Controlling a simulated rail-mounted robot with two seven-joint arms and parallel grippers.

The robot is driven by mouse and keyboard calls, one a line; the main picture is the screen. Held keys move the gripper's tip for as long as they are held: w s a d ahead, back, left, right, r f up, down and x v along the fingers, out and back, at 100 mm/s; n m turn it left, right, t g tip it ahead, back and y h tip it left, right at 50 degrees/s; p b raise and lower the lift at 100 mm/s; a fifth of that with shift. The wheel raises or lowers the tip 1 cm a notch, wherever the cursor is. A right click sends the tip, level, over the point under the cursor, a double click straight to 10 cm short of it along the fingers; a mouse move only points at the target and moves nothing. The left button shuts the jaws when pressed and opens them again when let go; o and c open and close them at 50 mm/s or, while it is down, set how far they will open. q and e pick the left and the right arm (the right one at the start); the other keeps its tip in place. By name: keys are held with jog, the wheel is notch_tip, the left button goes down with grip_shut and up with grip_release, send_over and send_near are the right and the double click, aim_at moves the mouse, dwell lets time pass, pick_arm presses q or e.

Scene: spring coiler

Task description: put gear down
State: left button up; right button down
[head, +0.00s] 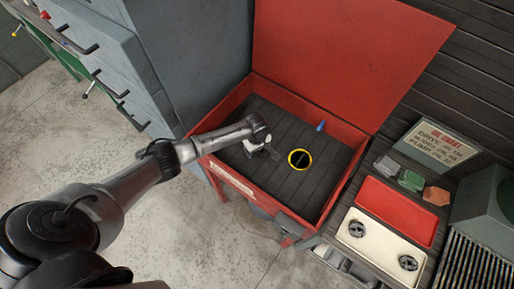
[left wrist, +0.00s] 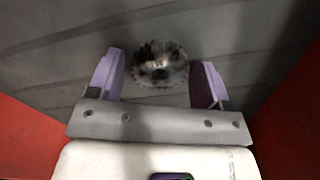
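My left gripper (head: 268,148) reaches down into the open red box (head: 240,180), over its dark slatted floor. In the left wrist view a dark, toothed gear (left wrist: 160,64) shows at the fingertips, between the two purple fingers of the gripper (left wrist: 158,76). The fingers stand apart; a narrow gap shows on the gear's left side, and its right side meets the right finger in the picture. Whether the gear touches the floor cannot be told. In the head view the gear is not clearly seen. My right gripper is not in view.
A yellow-rimmed black ring (head: 300,159) and a small blue item (head: 321,126) are in the box. The raised red lid (head: 335,55) stands behind. On the right are a cream tray (head: 382,246) with two round dark parts, a red tray (head: 398,210) and a sign (head: 436,145).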

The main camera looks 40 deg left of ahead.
pick_arm(q)
jog(key=shift+o, duration=0.5)
jog(key=shift+r, duration=0.1)
notch_tip(320, 180, up, 12)
jog(key=p, duration=0.2)
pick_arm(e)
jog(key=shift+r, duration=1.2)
pick_arm(q)
jog(key=shift+r, duration=0.1)
